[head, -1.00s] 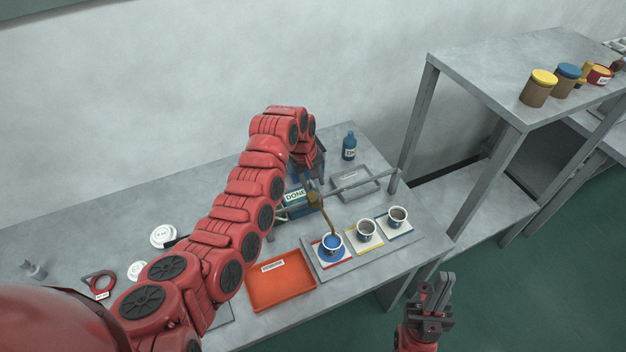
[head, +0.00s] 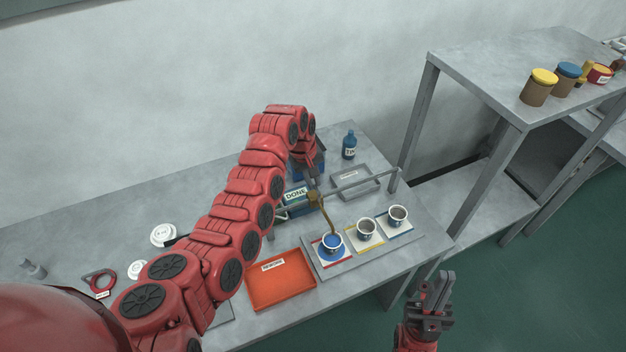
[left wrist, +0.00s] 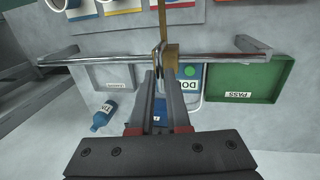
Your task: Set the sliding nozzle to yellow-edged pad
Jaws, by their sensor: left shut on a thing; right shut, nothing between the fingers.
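The sliding nozzle (head: 315,200) is a brass block with a thin spout on a grey rail (head: 350,184). The yellow-edged pad (head: 370,247) is in the middle, under a cup with dark contents (head: 366,231). In the left wrist view, my left gripper (left wrist: 159,72) is shut on the nozzle's carriage, beside the brass block (left wrist: 172,62); the exact contact is partly hidden. My right gripper (head: 440,285) is shut and empty, off the table's front edge.
A third cup (head: 398,215) stands on the blue-edged pad at the right. An orange tray (head: 281,285) lies left of the pads. A grey tray (head: 350,177) and a blue bottle (head: 349,146) are behind the rail. The green PASS tray (left wrist: 262,80) shows in the wrist view.

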